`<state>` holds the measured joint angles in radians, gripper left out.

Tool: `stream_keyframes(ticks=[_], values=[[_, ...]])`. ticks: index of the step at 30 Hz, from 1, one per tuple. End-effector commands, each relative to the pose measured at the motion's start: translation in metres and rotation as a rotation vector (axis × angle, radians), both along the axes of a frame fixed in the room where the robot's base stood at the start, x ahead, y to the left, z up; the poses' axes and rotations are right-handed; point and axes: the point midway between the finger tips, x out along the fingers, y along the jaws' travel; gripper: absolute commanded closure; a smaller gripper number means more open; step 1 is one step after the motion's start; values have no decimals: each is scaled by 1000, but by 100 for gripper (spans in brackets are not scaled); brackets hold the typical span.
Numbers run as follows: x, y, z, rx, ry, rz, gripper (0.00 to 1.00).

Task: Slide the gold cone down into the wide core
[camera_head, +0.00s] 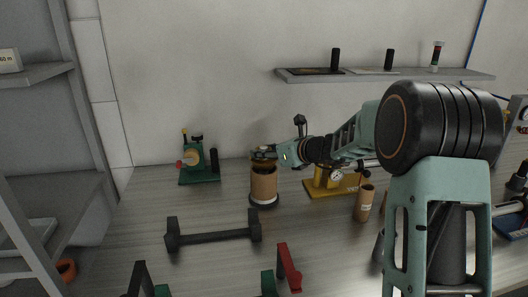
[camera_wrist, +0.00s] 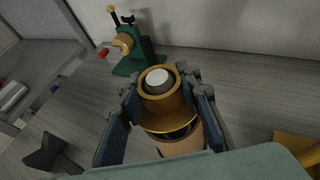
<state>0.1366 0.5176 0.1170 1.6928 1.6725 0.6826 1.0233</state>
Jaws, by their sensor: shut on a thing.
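The wide core (camera_head: 264,187) is a brown cardboard tube standing upright on a dark round base on the bench. Its rim and dark inside also show in the wrist view (camera_wrist: 184,147). The gold cone (camera_wrist: 159,103) is a flanged gold ring with a dark bore and a pale round end at its centre. My gripper (camera_head: 265,153) is shut on the gold cone, with a finger on each side of it in the wrist view (camera_wrist: 165,98). The cone is at the core's mouth. A dark gap shows between its flange and the core rim; how far its lower part reaches inside is hidden.
A green fixture (camera_head: 199,163) stands behind to the left. A dark bar stand (camera_head: 213,235) lies in front. A yellow-based gauge device (camera_head: 330,180) and a narrower cardboard tube (camera_head: 364,203) stand to the right. A shelf (camera_head: 400,76) hangs on the back wall.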

Motion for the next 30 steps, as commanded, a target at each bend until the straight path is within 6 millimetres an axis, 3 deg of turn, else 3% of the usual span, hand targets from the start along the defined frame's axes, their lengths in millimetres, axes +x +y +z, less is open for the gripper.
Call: stream_keyframes(ticks=[30], values=[[0, 0, -26, 1, -1, 0, 97]])
